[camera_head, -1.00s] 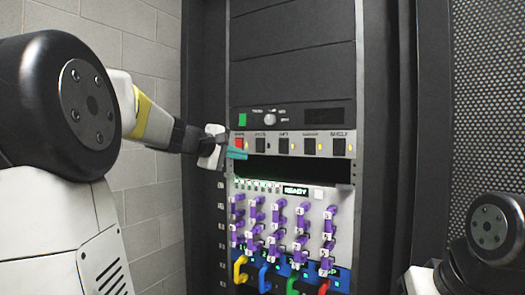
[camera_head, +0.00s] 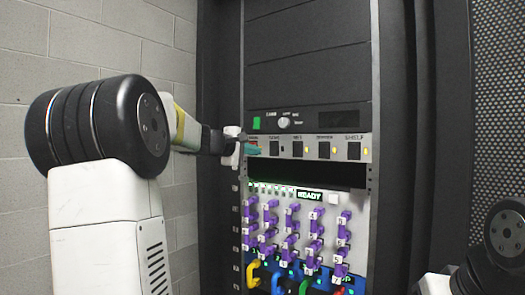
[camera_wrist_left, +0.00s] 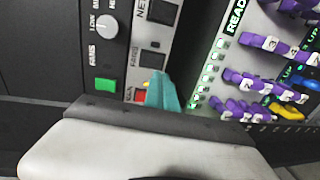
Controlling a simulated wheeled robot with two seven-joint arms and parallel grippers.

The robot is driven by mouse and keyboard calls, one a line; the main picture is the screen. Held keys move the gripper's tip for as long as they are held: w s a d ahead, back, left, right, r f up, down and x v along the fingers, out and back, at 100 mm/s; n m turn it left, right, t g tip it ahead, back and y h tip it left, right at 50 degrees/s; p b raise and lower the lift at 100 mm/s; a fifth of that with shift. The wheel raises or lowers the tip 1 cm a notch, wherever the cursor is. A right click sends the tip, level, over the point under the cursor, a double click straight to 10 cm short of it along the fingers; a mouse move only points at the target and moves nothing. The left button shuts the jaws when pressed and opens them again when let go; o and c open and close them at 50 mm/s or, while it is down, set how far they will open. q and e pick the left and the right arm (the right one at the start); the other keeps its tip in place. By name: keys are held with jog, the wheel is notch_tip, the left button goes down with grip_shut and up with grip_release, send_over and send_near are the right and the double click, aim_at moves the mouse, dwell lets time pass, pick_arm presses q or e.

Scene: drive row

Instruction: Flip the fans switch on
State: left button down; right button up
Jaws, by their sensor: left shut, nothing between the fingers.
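The fans switch (camera_head: 274,148) is a dark rocker, second from left on the grey switch strip (camera_head: 262,139). The lamp beside it looks dark. In the left wrist view the fans switch (camera_wrist_left: 153,60) sits beyond the fingertips. My left gripper (camera_head: 254,149) is shut and empty, its teal fingertips in front of the strip's left end. They partly cover the red switch (camera_head: 252,142), left of the fans switch. In the left wrist view the teal tips (camera_wrist_left: 165,94) lie beside the red switch (camera_wrist_left: 140,97). I cannot tell whether they touch the panel. My right gripper is out of view.
Three more switches with yellow lamps (camera_head: 365,151) stand to the right. Above are a knob (camera_head: 285,122) and a green button (camera_head: 257,123). Below are a black gap, a READY display (camera_head: 310,195) and several purple plugs (camera_head: 290,240). The rack's side frame (camera_head: 222,220) stands at left.

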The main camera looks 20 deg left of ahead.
aim_at(272, 154)
pick_arm(q)
jog(key=x, duration=0.8)
jog(key=shift+w+f, duration=0.15)
jog(key=shift+w, duration=0.05)
dwell(0.3)
